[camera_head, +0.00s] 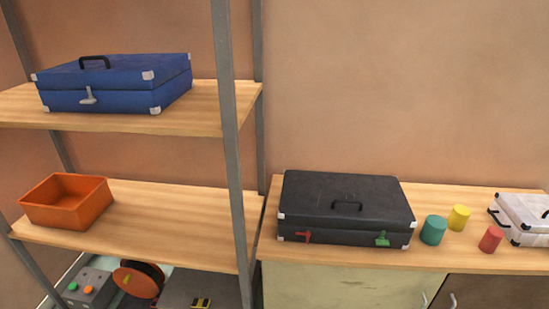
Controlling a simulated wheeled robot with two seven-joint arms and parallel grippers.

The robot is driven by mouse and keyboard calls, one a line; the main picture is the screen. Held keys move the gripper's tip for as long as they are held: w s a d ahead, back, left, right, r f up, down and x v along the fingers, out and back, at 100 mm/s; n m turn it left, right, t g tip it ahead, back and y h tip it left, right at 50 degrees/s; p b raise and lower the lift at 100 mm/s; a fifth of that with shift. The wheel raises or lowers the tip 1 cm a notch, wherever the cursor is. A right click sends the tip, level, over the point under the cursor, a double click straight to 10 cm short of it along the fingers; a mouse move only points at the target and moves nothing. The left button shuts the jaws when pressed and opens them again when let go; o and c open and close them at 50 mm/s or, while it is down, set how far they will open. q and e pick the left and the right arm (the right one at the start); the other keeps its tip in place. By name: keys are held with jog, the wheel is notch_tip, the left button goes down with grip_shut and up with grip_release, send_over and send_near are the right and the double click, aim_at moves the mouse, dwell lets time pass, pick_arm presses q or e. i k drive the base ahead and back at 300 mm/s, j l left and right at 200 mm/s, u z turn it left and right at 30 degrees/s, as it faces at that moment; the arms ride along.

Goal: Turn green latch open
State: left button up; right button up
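A black case (346,206) with silver corners lies closed on the wooden counter, its handle on top. On its front face a green latch (382,239) sits near the right end and a red latch (303,236) near the left end. The green latch appears to have an upright part above a wider base; its exact turn is too small to tell. Neither of my grippers is in view.
Teal (433,230), yellow (459,217) and red (490,239) cylinders stand right of the case, near a white case (523,217). A metal shelf post (232,150) rises at left. Shelves hold a blue case (115,84) and an orange bin (66,201).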

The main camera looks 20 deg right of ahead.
aim_at(380, 241)
jog(key=z, duration=1.35)
jog(key=i+l+u, duration=0.2)
jog(key=l, duration=0.15)
jog(key=i+l+u, duration=0.15)
jog(key=l, duration=0.25)
jog(key=k, duration=0.7)
